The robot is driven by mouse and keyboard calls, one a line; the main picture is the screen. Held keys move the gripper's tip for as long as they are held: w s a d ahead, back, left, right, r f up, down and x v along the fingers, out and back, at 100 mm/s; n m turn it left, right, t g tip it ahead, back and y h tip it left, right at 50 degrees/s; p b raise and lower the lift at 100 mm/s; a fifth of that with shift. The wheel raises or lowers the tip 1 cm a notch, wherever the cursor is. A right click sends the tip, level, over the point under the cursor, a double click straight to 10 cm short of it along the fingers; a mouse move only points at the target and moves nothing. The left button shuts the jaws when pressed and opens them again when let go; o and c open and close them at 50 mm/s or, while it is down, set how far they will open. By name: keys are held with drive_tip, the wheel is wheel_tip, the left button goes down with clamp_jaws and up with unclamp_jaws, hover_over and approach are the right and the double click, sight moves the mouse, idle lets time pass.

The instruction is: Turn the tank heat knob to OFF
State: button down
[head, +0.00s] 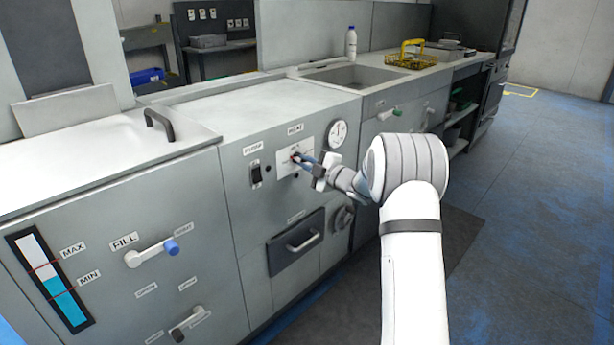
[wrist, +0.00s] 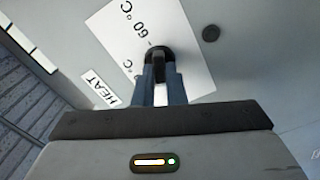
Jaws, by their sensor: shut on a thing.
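The tank heat knob (wrist: 157,50) is a small dark knob on a white scale plate (wrist: 185,80) with temperature marks, including one for 60 °C. In the head view the plate (head: 283,162) sits on the grey front panel under the HEAT label (head: 296,129). My gripper (head: 303,159) reaches it from the right. In the wrist view the two fingers of my gripper (wrist: 159,70) are shut on the knob, one on each side. The fingers hide much of the knob, and its pointer direction cannot be told. An OFF mark is not readable.
A PUMP switch (head: 256,175) is left of the plate and a round gauge (head: 338,133) is right of it. Below are a drawer handle (head: 302,241) and a round dark knob (head: 344,217). A FILL lever (head: 152,252) is at the left. Open floor lies right.

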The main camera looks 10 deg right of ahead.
drive_tip(key=n+b, duration=0.4)
drive_tip(key=b, duration=0.1)
drive_tip(key=shift+d+f+n+b, duration=0.1)
drive_tip(key=shift+n+b, duration=0.2)
drive_tip(key=shift+b, duration=0.05)
idle(0.3)
drive_tip(key=c, duration=1.5)
unclamp_jaws()
drive_tip(key=p+v, duration=0.1)
drive_tip(key=v, duration=0.6)
drive_tip(key=shift+s+d+p, duration=0.2)
drive_tip(key=shift+s+p, duration=0.1)
drive_tip(key=shift+p, duration=0.1)
